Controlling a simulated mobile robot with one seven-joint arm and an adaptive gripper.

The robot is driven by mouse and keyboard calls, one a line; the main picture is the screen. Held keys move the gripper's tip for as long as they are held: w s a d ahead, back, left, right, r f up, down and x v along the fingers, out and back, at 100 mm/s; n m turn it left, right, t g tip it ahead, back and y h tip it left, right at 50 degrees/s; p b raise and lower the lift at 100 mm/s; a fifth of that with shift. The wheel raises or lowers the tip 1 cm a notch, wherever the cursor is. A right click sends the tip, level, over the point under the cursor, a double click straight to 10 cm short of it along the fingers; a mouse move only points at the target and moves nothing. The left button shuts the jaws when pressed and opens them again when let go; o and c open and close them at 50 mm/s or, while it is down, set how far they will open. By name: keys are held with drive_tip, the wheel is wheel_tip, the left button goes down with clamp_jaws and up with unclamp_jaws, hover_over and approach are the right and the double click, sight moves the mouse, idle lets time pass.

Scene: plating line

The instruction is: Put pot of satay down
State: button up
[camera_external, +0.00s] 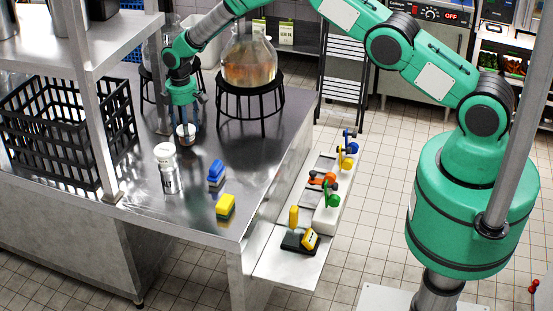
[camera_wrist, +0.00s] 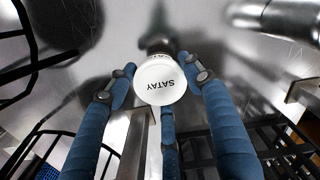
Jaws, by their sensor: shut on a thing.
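The pot of satay (camera_wrist: 160,82) has a round white lid lettered SATAY in the wrist view. In the external view the pot (camera_external: 186,134) is a small white vessel with a brownish band, low over the steel counter (camera_external: 135,212). My gripper (camera_wrist: 160,88) has its blue fingers closed around the pot; the gripper (camera_external: 185,122) points down in the external view. The pot looks upright. I cannot tell whether its base touches the counter, as the lid hides it from the wrist.
A white-lidded steel container (camera_external: 168,170) stands in front of the pot. A black crate (camera_external: 70,125) is left; a round black stand (camera_external: 250,92) bearing a glass vessel (camera_external: 250,62) is right.

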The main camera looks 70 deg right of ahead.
drive_tip(key=shift+f, duration=1.35)
drive_tip(key=shift+f, duration=0.1)
drive_tip(key=o, duration=1.2)
drive_tip(key=shift+p, duration=0.3)
wheel_tip(320, 180, up, 11)
drive_tip(key=shift+f+b, duration=0.15)
drive_tip(key=shift+b, duration=0.8)
drive_tip(key=shift+r, duration=0.8)
